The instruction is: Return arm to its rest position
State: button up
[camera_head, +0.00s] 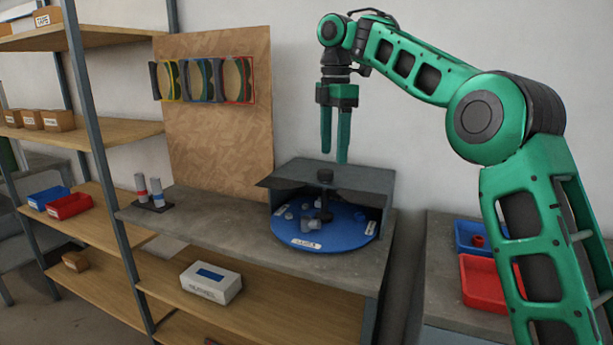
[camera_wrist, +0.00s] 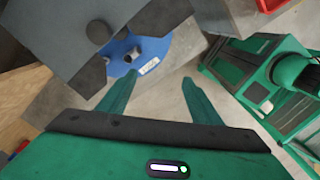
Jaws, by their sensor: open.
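My gripper (camera_head: 336,150) points straight down, open and empty, above the grey hooded housing (camera_head: 345,180) on the bench. In the wrist view my gripper (camera_wrist: 152,98) shows two green fingers spread apart with nothing between them. My green arm arches in from the right in the head view. Under the hood is a blue round turntable (camera_head: 345,240) with small grey parts and white labels on it. The turntable also shows in the wrist view (camera_wrist: 153,48), partly covered by the hood.
A brown board (camera_head: 215,125) with framed holders stands behind the bench (camera_head: 235,230). Shelves (camera_head: 105,130) with boxes and bins stand at left. A small stand with two cylinders (camera_head: 152,205) sits on the bench. A blue bin (camera_head: 467,238) and red bin (camera_head: 480,285) lie at right.

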jog(key=s+d+f+m, duration=0.4)
jog(key=s+d+m, duration=0.45)
jog(key=d, duration=0.35)
jog(key=s+d+f+m, duration=0.4)
jog(key=s+d+m, duration=0.4)
jog(key=s+d, duration=0.3)
jog(key=s+d+f+m, duration=0.5)
jog(key=s+f, duration=0.3)
jog(key=s, duration=0.4)
jog(key=s+d+f+m, duration=0.6)
jog(key=s+f+m, duration=0.1)
jog(key=s, duration=0.5)
jog(key=shift+d+f, duration=0.3)
jog(key=shift+f, duration=0.2)
